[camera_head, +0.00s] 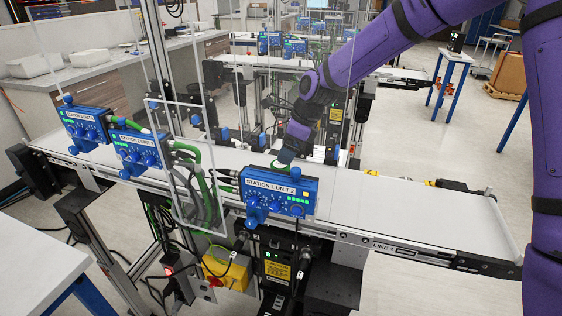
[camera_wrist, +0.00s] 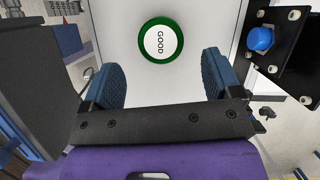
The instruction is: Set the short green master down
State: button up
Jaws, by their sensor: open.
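The short green master (camera_wrist: 146,25) is a round piece with a green rim and a white top reading GOOD. In the wrist view it lies on the white belt, face up, just beyond my fingertips and between their lines. My gripper (camera_wrist: 163,75) is open, with blue pads apart on both sides and nothing between them. In the head view my gripper (camera_head: 287,154) is low over the belt (camera_head: 400,205), behind the Station 1 Unit 2 box. A bit of green shows under it there, mostly hidden.
The blue Station 1 Unit 2 box (camera_head: 278,192) stands at the belt's front edge, close to my gripper. More blue station boxes (camera_head: 136,150) and a clear guard panel (camera_head: 190,170) are to the left. The belt's right part is clear.

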jog(key=shift+v, duration=1.95)
dwell(0.6)
